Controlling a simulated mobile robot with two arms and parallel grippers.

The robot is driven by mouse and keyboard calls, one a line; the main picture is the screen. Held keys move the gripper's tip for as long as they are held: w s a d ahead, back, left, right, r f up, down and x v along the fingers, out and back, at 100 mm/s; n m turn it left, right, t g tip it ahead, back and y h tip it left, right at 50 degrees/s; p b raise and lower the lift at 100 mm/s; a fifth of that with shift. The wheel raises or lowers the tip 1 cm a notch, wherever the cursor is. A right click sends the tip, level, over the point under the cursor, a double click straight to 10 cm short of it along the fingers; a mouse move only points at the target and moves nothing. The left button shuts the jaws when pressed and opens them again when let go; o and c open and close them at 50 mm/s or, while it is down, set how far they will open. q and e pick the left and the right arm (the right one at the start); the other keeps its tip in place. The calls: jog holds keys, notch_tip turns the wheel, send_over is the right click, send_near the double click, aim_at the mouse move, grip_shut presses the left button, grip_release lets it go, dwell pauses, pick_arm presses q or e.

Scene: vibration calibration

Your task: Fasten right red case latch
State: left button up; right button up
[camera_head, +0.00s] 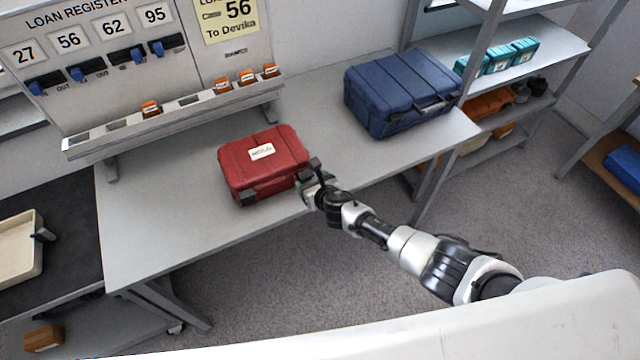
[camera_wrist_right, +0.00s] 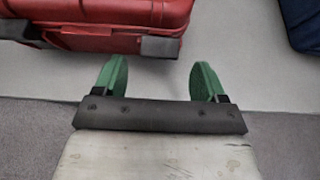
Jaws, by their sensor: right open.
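A closed red case (camera_head: 258,168) with a white label lies on the grey bench in the head view. Its lower front also shows in the right wrist view (camera_wrist_right: 95,14). My right gripper (camera_head: 310,180) is at the case's right front corner in the head view. In the wrist view its green fingers are apart with nothing between them, just short of the latch. I cannot tell whether the latch is fastened. My left gripper is not in view.
A blue case (camera_head: 400,90) stands on the bench to the right of the red case. A loan register board (camera_head: 115,60) with a ledge of orange tags stands behind. A cream tray (camera_head: 20,250) is at the left. The bench (camera_head: 165,225) left of the red case is clear.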

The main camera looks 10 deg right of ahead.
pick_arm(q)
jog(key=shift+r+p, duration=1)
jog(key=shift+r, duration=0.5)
pick_arm(e)
jog(key=v, duration=0.7)
jog(key=shift+f, duration=0.15)
